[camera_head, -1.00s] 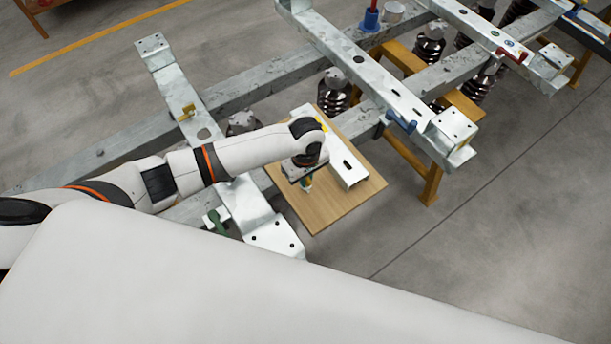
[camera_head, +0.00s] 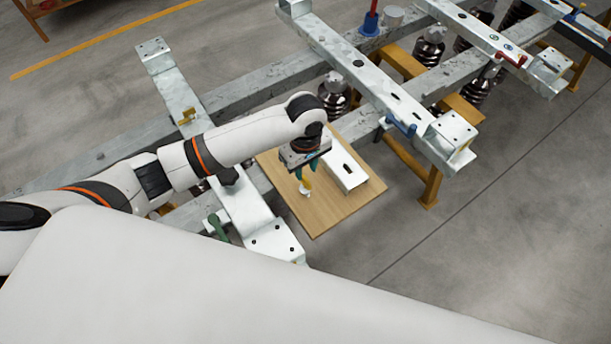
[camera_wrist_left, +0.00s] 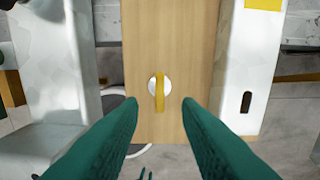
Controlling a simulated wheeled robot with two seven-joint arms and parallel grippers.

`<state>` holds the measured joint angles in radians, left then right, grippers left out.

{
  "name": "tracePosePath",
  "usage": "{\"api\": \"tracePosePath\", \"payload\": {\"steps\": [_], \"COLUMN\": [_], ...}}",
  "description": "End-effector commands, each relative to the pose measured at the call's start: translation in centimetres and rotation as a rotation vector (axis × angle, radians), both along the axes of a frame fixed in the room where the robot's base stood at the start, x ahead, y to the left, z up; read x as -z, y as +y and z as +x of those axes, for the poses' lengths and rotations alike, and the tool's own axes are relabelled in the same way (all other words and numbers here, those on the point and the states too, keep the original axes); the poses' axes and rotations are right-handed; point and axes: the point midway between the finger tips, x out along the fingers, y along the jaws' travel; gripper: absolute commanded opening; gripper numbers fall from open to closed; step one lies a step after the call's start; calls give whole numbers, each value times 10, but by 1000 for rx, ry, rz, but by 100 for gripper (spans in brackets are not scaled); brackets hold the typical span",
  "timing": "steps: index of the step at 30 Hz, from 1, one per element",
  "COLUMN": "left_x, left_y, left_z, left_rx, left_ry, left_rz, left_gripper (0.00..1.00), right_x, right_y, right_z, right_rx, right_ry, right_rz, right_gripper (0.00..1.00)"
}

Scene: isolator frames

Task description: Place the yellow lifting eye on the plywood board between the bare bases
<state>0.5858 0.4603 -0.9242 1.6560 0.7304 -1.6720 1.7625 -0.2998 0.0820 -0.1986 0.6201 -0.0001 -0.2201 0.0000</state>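The yellow lifting eye (camera_head: 307,184) stands on the plywood board (camera_head: 335,208), just below my left gripper. In the left wrist view the eye (camera_wrist_left: 160,90) shows from above as a yellow bar over a round white base, upright on the wood. My left gripper (camera_head: 306,172) is open above it. In the left wrist view its green fingers (camera_wrist_left: 160,104) are apart, one on each side of the eye, with a clear gap to it. My right gripper is not in view.
A galvanised crossbar (camera_head: 248,208) runs along the left. Steel beams, dark insulators (camera_head: 334,97) and a yellow trestle (camera_head: 429,182) stand behind and to the right. The board's front part is bare.

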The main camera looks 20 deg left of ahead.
Motion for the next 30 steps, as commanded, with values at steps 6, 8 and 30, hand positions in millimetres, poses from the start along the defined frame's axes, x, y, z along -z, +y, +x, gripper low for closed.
{"api": "tracePosePath", "payload": {"steps": [6, 8, 30], "left_x": [-37, -42, -48], "left_y": [0, 0, 0], "left_z": [1, 0, 0], "left_rx": [0, 0, 0], "left_ry": [-2, -1, 1], "left_rz": [-2, -1, -1], "left_gripper": [31, 31, 31], "right_x": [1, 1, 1], "right_y": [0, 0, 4], "right_z": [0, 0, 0], "right_rx": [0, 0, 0], "right_ry": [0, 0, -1], "right_rz": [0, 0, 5], "right_gripper": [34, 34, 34]}}
